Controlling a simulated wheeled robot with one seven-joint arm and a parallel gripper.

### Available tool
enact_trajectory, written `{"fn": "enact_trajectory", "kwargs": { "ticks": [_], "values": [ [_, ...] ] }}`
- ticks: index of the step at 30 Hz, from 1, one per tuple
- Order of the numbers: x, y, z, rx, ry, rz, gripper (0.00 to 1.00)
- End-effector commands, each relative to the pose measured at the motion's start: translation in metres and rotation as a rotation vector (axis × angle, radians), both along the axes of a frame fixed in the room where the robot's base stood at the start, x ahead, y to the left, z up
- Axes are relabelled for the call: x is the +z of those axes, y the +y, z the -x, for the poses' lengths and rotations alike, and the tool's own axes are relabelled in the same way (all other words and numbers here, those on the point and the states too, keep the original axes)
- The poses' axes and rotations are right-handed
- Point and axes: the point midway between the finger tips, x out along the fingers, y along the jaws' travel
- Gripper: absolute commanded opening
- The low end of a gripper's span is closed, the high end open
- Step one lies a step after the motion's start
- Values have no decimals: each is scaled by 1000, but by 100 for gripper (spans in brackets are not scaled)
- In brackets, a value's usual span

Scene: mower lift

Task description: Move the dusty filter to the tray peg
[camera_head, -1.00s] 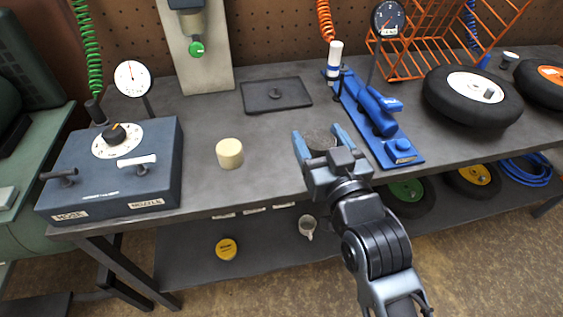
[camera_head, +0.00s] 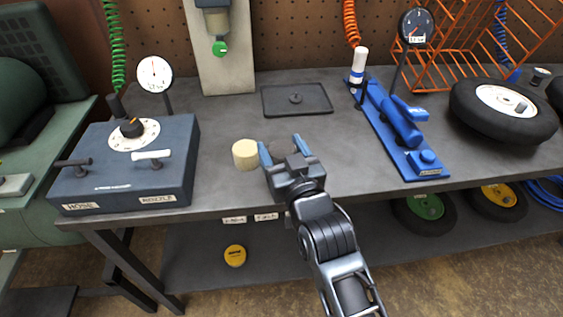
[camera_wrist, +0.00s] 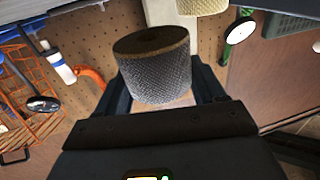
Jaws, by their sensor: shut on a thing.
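The dusty filter (camera_wrist: 155,72) is a grey-brown mesh cylinder with a dark hollow top, seen large in the wrist view. My gripper (camera_head: 282,149) is shut on it, with one blue finger on each side. In the head view the filter is mostly hidden by my gripper. The tray (camera_head: 270,108) is flat and dark and lies at the back of the bench, beyond my gripper. Its short peg (camera_head: 295,97) stands bare in the middle. A cream cylinder (camera_head: 246,155) stands on the bench just left of my gripper.
A blue-grey box with a dial and handles (camera_head: 130,165) stands at the left. A blue tool stand (camera_head: 400,130) and a black tyre (camera_head: 500,112) are at the right. The bench between my gripper and the tray is clear.

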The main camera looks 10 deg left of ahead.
Motion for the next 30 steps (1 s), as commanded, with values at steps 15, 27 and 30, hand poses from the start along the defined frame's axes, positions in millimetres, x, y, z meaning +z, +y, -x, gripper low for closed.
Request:
{"fn": "enact_trajectory", "kwargs": {
  "ticks": [15,27,30],
  "values": [
    [-43,1,-5,-1,0,-1,40],
    [-46,1,-4,-1,0,-1,75],
    [-46,1,-4,-1,0,-1,84]
  ]
}}
